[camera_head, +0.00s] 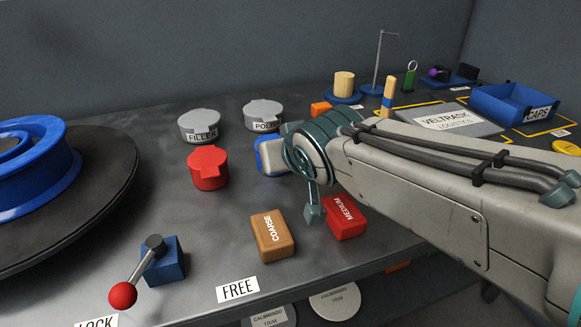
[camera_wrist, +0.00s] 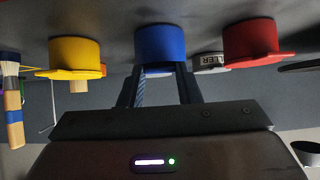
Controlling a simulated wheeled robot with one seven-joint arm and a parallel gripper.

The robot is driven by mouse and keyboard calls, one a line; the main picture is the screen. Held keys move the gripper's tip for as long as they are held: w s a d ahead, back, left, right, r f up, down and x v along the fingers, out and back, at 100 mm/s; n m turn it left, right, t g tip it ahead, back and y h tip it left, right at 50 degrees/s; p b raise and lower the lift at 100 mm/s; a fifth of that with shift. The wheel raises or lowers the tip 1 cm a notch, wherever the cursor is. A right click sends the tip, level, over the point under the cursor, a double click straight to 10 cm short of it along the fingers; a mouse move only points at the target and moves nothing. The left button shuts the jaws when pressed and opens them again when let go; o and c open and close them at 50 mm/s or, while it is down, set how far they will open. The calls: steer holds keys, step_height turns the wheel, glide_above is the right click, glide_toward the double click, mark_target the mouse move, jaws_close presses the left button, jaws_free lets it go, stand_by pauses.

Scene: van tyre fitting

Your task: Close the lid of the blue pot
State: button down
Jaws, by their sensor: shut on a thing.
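The blue pot (camera_head: 259,156) is mostly hidden behind my wrist in the head view; a blue edge and a pale face show. In the wrist view, which looks upside down, the blue pot (camera_wrist: 160,42) stands straight ahead. My gripper (camera_wrist: 160,78) is at the pot's lid end, one dark finger on each side, shut on it. I cannot tell whether the fingers hold the lid or the body, nor how far the lid is open. In the head view my fingertips are hidden by my wrist.
A red pot (camera_head: 208,168) with its lid down stands left of the blue pot. A yellow pot (camera_wrist: 76,55) is on its other side. Grey FILLER (camera_head: 200,126) and POLISH (camera_head: 263,114) tins stand behind. Brown COARSE (camera_head: 272,236) and red MEDIUM (camera_head: 344,217) blocks lie in front.

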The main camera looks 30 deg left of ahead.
steer(key=shift+s+f+t+y+b, duration=0.1)
steer(key=shift+f+t+y+b, duration=0.4)
steer(key=shift+b, duration=1.4)
steer(key=c, duration=1)
jaws_free()
steer(key=shift+c, duration=0.2)
steer(key=shift+d, duration=0.1)
steer(key=p+v, duration=0.4)
steer(key=v, duration=0.9)
steer(key=shift+s+d+r, duration=0.2)
steer(key=shift+r, duration=0.05)
